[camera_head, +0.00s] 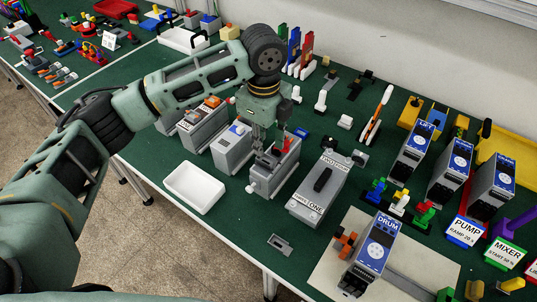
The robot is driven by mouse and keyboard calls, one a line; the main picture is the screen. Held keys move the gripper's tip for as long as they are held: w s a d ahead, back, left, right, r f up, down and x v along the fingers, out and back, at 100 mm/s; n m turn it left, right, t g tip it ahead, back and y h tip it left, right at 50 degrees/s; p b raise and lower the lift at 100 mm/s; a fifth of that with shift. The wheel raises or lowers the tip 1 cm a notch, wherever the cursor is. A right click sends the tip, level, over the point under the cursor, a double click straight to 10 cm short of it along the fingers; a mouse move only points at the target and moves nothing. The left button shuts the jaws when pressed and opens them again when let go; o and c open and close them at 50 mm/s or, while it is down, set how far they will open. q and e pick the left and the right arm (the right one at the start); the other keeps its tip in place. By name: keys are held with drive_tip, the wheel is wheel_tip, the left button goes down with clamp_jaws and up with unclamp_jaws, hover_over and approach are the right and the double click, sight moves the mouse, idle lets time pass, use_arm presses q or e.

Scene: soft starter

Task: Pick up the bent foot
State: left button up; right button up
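My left gripper (262,138) points down from above at a grey box-shaped fixture (268,178) with a red part (289,141) on its top. The fingertips are small and dark against the fixture, so I cannot tell whether they are open or closed, or touch anything. A small flat grey metal piece with a dark slot (280,244) lies on the green table near its front edge, apart from the gripper. I cannot tell for sure which piece is the bent foot. My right gripper is out of view.
A white tray (194,188) stands left of the fixture. The blue-faced DRUM unit (371,252) sits on a pale board (325,271). Several more units and coloured clips crowd the right side.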

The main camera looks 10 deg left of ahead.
sight(267, 159)
use_arm(q)
drive_tip(key=f, duration=0.1)
drive_tip(key=f+p, duration=0.2)
drive_tip(key=shift+s+d+f, duration=0.1)
drive_tip(key=shift+s+d, duration=0.2)
drive_tip(key=shift+s, duration=0.05)
drive_tip(key=shift+w+f, duration=0.2)
drive_tip(key=shift+f, duration=0.95)
drive_tip(key=c, duration=0.5)
clamp_jaws()
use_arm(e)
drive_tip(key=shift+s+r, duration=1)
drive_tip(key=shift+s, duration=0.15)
